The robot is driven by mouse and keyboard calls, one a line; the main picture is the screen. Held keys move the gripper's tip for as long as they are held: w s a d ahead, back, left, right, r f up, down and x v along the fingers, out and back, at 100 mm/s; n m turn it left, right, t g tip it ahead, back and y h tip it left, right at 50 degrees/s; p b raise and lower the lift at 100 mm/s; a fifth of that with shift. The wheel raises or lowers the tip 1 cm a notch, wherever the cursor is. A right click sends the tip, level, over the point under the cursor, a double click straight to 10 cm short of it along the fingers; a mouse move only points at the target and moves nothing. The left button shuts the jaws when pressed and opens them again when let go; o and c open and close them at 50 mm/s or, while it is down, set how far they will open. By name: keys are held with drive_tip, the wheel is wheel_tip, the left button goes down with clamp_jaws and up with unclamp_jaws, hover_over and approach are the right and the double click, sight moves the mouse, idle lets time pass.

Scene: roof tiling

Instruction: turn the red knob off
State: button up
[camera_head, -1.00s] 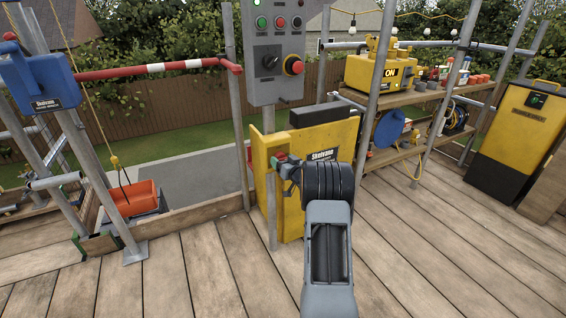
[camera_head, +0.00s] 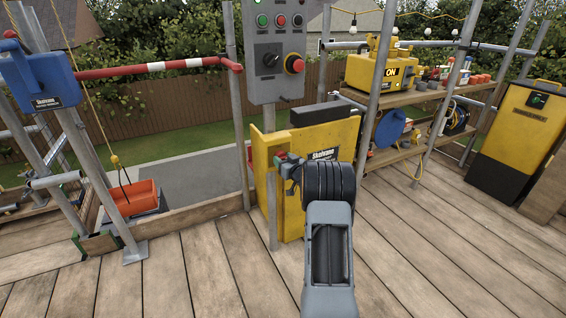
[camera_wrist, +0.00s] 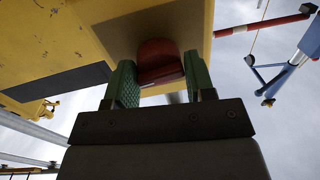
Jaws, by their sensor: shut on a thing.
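In the head view my gripper (camera_head: 284,160) is at the left edge of the yellow Skelvano cabinet (camera_head: 325,150), below the grey control box. A little red shows at the fingertips there, but the knob's shape and its turned position are too small to tell.
A grey control box (camera_head: 276,90) with a red button and a dark rotary switch stands on a post just above my gripper. Shelves with tools (camera_head: 410,97) are at the right. A red tray (camera_head: 134,197) hangs at the left. The wooden deck in front is clear.

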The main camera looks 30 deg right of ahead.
drive_tip(key=shift+d+r+n+g+h+b, duration=0.15)
drive_tip(key=shift+n+h+b, duration=0.1)
drive_tip(key=shift+n+b, duration=2)
drive_tip(key=shift+a+r+n+g+h+b, duration=0.1)
drive_tip(key=shift+n+h+b, duration=0.1)
drive_tip(key=shift+n+b, duration=2.05)
drive_tip(key=shift+d+r+n+g+h+b, duration=0.2)
drive_tip(key=shift+n+b, duration=1.1)
drive_tip(key=shift+n, duration=1.9)
drive_tip(key=shift+a, duration=0.15)
drive_tip(key=o, duration=0.6)
drive_tip(key=shift+o, duration=1.4)
drive_tip(key=shift+f, duration=0.15)
drive_tip(key=s+a+r+p, duration=0.1)
drive_tip(key=s+a+p, duration=0.1)
drive_tip(key=s, duration=1.1)
drive_tip(key=shift+s+p, duration=0.3)
drive_tip(key=shift+p, duration=0.2)
